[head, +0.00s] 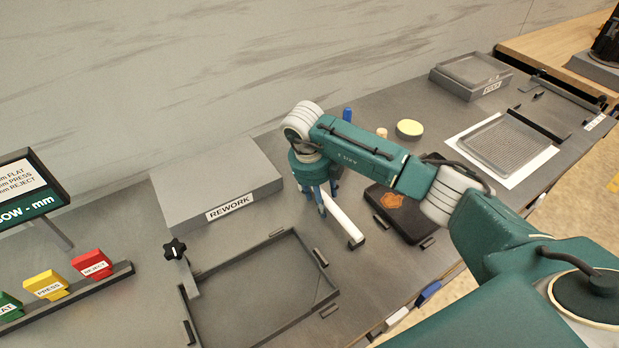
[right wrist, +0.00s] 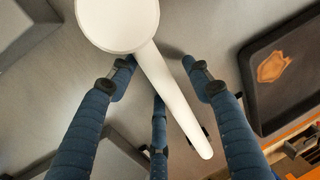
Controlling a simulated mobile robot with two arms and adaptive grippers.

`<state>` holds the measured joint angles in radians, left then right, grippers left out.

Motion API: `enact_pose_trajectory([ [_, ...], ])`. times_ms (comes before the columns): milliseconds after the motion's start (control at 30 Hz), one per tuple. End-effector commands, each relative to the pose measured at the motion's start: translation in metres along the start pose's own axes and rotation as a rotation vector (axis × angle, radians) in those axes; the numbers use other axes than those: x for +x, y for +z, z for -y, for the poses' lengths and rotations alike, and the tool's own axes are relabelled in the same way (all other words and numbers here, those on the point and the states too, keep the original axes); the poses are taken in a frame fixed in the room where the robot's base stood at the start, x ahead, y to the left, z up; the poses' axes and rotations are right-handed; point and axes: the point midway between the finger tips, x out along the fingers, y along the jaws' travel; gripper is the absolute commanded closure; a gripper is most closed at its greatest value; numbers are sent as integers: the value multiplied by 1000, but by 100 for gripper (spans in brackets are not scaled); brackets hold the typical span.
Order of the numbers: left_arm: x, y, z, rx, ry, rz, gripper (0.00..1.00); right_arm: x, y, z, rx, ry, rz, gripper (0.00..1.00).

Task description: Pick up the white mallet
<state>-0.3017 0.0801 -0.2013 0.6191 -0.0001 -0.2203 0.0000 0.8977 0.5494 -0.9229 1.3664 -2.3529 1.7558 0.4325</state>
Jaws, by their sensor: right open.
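The white mallet (head: 345,220) lies on the grey worktop, partly hidden in the head view by my right gripper (head: 326,198). In the right wrist view, the round head of the mallet (right wrist: 118,20) is at the top and its handle slants down to the right. My right gripper (right wrist: 158,64) is open, with its blue fingers spread on either side of the handle. I cannot tell whether any finger touches it. My left gripper is not in view.
A grey REWORK block (head: 215,185) stands to the left, with an empty dark frame (head: 262,290) in front. A black tray with a brown patch (head: 405,222) lies to the right.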

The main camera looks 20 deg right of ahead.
Motion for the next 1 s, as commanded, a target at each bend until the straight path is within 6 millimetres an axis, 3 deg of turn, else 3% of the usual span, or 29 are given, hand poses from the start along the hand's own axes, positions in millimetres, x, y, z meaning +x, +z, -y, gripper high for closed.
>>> enact_pose_trajectory([
  [133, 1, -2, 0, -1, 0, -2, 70, 0, 0, 0, 0, 0, 0, 50],
  [400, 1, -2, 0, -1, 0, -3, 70, 0, 0, 0, 0, 0, 0, 100],
  [767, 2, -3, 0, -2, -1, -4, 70, -6, 2, 1, 2, 0, 4, 100],
  [1000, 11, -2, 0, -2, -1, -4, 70, -34, 3, 7, 3, 0, 8, 100],
])
